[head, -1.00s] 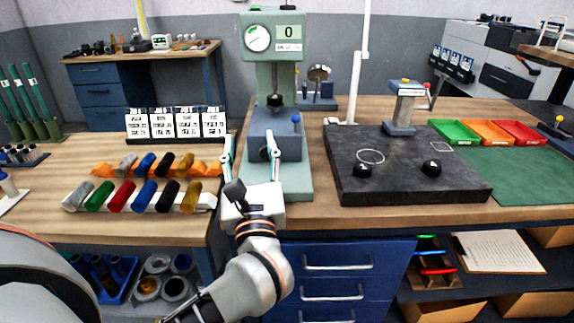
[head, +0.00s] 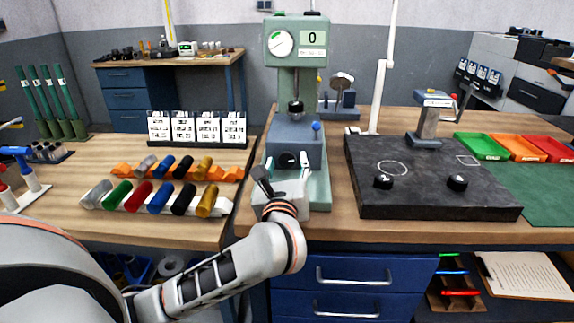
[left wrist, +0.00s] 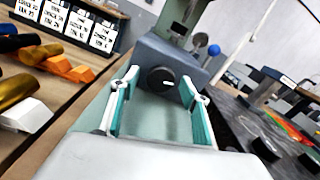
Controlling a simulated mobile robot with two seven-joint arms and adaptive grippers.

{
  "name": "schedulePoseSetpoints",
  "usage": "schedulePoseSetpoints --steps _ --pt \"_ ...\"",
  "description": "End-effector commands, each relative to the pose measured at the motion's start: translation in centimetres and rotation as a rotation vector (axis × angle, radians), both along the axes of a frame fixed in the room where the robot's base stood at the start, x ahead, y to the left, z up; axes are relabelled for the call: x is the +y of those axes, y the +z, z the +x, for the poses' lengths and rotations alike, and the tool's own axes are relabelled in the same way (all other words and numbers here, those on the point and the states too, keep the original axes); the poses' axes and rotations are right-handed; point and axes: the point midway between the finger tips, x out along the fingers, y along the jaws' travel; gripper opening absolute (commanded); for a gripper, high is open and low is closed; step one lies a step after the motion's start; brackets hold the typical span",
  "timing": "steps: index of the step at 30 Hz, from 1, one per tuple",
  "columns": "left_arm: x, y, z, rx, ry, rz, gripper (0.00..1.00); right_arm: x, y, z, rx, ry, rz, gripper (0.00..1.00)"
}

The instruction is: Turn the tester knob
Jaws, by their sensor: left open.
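The tester (head: 297,135) is a green and grey-blue bench machine with a dial, a display reading 0 and a blue ball-ended lever. The tester knob (head: 287,160) is round and black with a light mark, low on its front. It also shows in the left wrist view (left wrist: 161,80); the mark points right. My left gripper (head: 286,173) is open and empty in front of the knob. In the wrist view its teal-padded fingers stand on either side of the knob, which looks roughly centred between them. I cannot tell whether they touch it. My right gripper is out of view.
Coloured cylinders (head: 157,197) lie in rows on the left bench, with label cards (head: 197,127) behind. A dark plate (head: 430,180) with two black knobs is right of the tester. Green, orange and red trays (head: 515,147) stand farther right. Blue drawers (head: 350,276) are below.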

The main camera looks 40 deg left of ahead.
Motion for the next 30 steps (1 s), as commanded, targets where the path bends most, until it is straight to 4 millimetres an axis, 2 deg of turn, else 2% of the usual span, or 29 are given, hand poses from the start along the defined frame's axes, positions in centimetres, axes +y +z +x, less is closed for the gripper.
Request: schedulePoseSetpoints --steps 6,7,11,16,23,30 --pt "0.0 0.0 0.1 0.000 0.000 0.000 0.46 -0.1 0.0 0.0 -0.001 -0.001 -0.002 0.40" --pt "0.0 0.0 0.1 0.000 0.000 0.000 0.43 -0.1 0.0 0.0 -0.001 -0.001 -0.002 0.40" --pt "0.0 0.0 0.0 0.000 0.000 0.000 0.10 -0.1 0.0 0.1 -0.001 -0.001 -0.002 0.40" --pt "0.0 0.0 0.0 0.002 0.000 0.003 0.08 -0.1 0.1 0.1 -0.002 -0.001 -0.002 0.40" --pt "0.1 0.5 0.0 0.059 0.002 0.102 0.08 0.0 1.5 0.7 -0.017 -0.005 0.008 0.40" --pt "0.1 0.0 0.0 0.070 0.001 0.116 0.08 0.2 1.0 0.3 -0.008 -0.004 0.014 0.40"
